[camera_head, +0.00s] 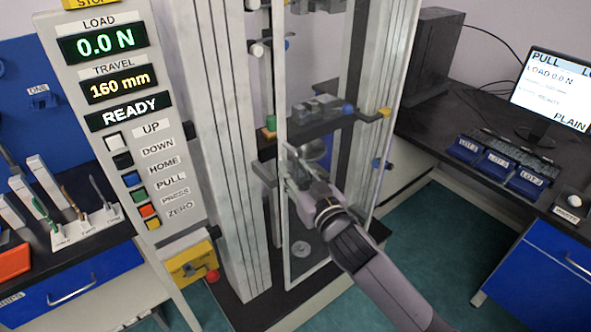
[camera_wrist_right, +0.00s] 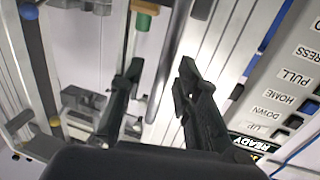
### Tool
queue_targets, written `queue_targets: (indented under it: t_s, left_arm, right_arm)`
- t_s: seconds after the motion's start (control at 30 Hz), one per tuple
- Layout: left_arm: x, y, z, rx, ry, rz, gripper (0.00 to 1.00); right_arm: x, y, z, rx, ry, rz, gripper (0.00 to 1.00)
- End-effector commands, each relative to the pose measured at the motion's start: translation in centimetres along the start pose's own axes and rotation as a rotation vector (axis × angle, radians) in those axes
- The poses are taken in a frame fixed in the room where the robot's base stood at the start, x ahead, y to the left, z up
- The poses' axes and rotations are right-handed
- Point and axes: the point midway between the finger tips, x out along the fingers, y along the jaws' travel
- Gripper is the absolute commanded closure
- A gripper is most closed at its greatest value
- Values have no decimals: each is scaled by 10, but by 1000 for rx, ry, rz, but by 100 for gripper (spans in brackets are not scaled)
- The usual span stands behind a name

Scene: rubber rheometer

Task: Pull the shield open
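The shield (camera_head: 283,235) is a tall clear panel with a thin pale frame, standing upright across the front of the test machine. My right gripper (camera_head: 296,172) is at the panel's left edge, about halfway up, with its arm coming from the lower right. In the right wrist view, my right gripper (camera_wrist_right: 160,72) has its two black fingers apart. A slim grey upright bar (camera_wrist_right: 170,50) shows between the fingertips in that view. I cannot tell if it is the shield's handle or edge, or if the fingers touch it. My left gripper is not in view.
The control panel (camera_head: 108,120) reads 0.0 N, 160 mm and READY, left of the machine columns (camera_head: 215,130). A yellow box with a red knob (camera_head: 190,265) sits below it. A bench with blue bins (camera_head: 495,160) and a monitor (camera_head: 555,85) stands right. Green floor (camera_head: 425,245) is clear there.

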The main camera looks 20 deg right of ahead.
Motion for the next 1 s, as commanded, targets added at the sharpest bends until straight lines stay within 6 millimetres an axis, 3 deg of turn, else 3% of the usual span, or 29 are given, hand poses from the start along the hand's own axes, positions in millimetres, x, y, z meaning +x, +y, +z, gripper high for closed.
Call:
queue_targets:
  t_s: [0.23, 0.67, 1.0]
  left_arm:
    - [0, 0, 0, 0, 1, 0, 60]
    - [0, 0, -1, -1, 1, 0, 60]
    - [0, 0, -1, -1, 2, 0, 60]
  right_arm:
    - [0, 0, 0, 0, 0, 0, 71]
    - [0, 0, 0, -1, 0, 0, 100]
    - [0, 0, 0, -1, 0, 0, 100]
